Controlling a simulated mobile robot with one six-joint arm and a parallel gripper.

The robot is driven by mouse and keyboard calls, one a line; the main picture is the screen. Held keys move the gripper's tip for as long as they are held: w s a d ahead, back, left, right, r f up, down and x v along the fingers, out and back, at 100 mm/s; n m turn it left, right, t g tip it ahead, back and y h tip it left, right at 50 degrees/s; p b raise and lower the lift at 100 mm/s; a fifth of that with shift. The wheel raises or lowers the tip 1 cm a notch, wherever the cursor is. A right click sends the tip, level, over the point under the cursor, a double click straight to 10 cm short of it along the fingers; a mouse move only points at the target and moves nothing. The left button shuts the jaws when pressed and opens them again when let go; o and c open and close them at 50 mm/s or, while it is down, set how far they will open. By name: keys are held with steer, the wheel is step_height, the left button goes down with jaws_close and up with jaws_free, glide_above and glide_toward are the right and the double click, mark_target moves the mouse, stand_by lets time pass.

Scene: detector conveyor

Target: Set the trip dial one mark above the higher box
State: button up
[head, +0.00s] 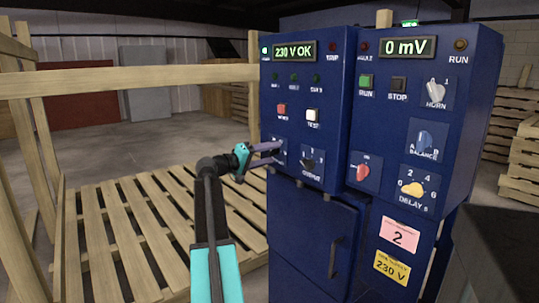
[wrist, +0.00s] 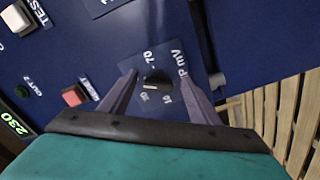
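The trip dial, a small dark knob (wrist: 157,77), sits on a blue plate lettered "P MV" with numbers such as 70, 10 and 20 around it. In the wrist view my gripper (wrist: 162,74) is open, one finger on each side of the knob. I cannot tell whether the fingers touch it. A pale mark shows at the knob's edge, but its exact setting is unclear. No boxes to compare are in view.
The left display (head: 295,50) reads 230 V OK; the right display (head: 408,47) reads 0 mV. Close by are the output knob (head: 308,163), a red knob (head: 362,172), a white test button (head: 313,115) and a red button (head: 282,110). A wooden pallet structure (head: 120,225) stands left.

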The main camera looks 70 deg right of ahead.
steer(key=shift+w, duration=0.1)
steer(key=shift+w+a+r, duration=0.1)
steer(key=shift+w+a, duration=0.1)
steer(key=shift+a, duration=0.15)
steer(key=p+v, duration=0.1)
steer(key=v, duration=1.2)
steer(key=shift+p, duration=0.3)
